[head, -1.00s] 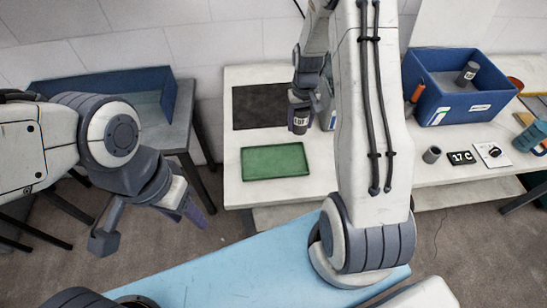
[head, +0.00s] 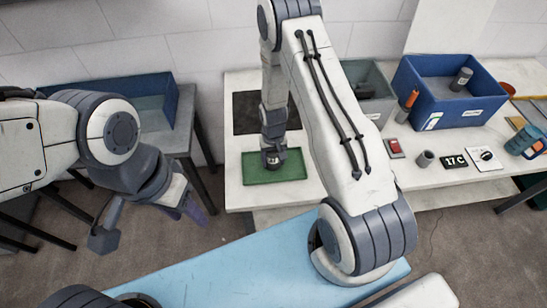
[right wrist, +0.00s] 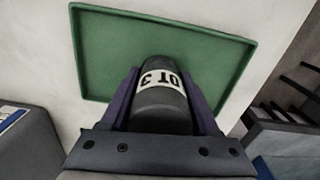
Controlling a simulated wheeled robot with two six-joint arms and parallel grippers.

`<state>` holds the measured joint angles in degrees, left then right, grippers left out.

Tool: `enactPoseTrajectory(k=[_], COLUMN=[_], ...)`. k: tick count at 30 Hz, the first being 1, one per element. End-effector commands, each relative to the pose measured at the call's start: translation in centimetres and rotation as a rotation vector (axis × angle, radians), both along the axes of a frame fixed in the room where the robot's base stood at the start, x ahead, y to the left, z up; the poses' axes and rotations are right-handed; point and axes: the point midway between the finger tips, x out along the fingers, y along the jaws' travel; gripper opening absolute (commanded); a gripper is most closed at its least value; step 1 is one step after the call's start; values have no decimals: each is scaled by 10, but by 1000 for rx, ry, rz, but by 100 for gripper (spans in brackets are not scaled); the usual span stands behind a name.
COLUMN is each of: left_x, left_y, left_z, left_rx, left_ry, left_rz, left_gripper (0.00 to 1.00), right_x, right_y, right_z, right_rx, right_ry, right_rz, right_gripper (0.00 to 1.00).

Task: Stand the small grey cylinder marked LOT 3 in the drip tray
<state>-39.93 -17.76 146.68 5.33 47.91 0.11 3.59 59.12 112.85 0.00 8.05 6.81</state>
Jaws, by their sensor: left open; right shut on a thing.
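The small grey cylinder (right wrist: 163,97) has a white label, of which "OT 3" can be read in the right wrist view. My right gripper (head: 272,160) is shut on it, with a purple finger on each side. The green drip tray (head: 296,169) lies on the white table. In the right wrist view the tray (right wrist: 90,60) is behind the cylinder. I cannot tell whether the cylinder touches the tray floor. My left gripper (head: 150,222) is open and empty, left of the table.
A black mat (head: 240,112) lies behind the tray. A grey bin (head: 372,96) and a blue crate (head: 440,122) holding a dark cylinder (head: 461,79) stand to the right.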

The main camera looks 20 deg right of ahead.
Motion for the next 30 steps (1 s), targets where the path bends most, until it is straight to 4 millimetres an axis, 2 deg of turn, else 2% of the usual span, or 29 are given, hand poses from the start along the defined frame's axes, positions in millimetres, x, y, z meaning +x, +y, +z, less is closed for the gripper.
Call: enactPoseTrajectory(k=[9, 10, 12, 25, 30], left_x=[0, 0, 0, 0, 0], left_y=[0, 0, 0, 0, 0], left_z=[-3, -3, -2, -2, -9], left_rx=[0, 0, 0, 0, 0], left_ry=[0, 0, 0, 0, 0], left_rz=[0, 0, 0, 0, 0], left_gripper=[50, 50, 50, 50, 50], right_x=[1, 0, 0, 1, 2], right_y=[0, 0, 0, 0, 0], right_z=[-3, -4, -3, 3, 26], right_rx=[0, 0, 0, -1, 0], right_ry=[-2, -1, -1, -4, -7], right_rz=[0, 0, 0, 0, 0], right_gripper=[0, 66, 92, 92, 92])
